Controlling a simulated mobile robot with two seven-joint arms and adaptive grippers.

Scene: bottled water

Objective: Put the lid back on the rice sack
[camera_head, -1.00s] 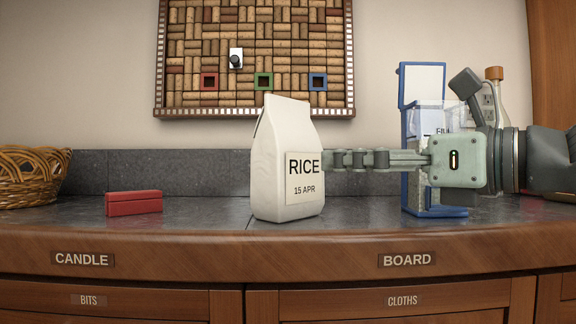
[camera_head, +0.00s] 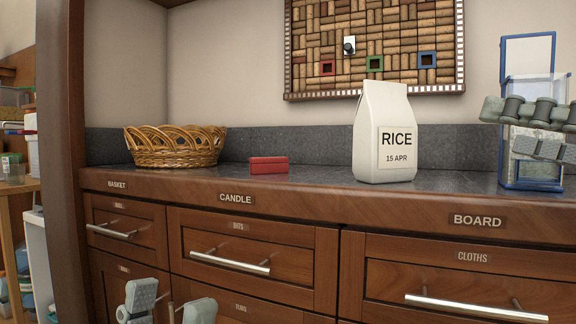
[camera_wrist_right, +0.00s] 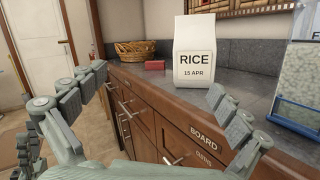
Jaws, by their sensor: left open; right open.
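The white rice sack (camera_head: 382,135), labelled RICE 15 APR, stands upright on the counter in the head view; it also shows in the right wrist view (camera_wrist_right: 194,53). Its top tapers to a narrow flat edge. No separate lid can be made out. A red block (camera_head: 269,165) lies left of the sack. My right gripper (camera_head: 500,128) is open and empty, right of the sack and apart from it. In the right wrist view its spread fingers (camera_wrist_right: 158,82) frame the counter front. My left gripper (camera_head: 170,306) is open and empty, low before the drawers.
A wicker basket (camera_head: 174,147) stands at the counter's left. A blue-framed clear container (camera_head: 530,172) stands at the right, partly behind my right gripper. A cork board (camera_head: 375,45) hangs on the wall. Drawers with bar handles (camera_head: 475,307) line the front. Counter between block and sack is clear.

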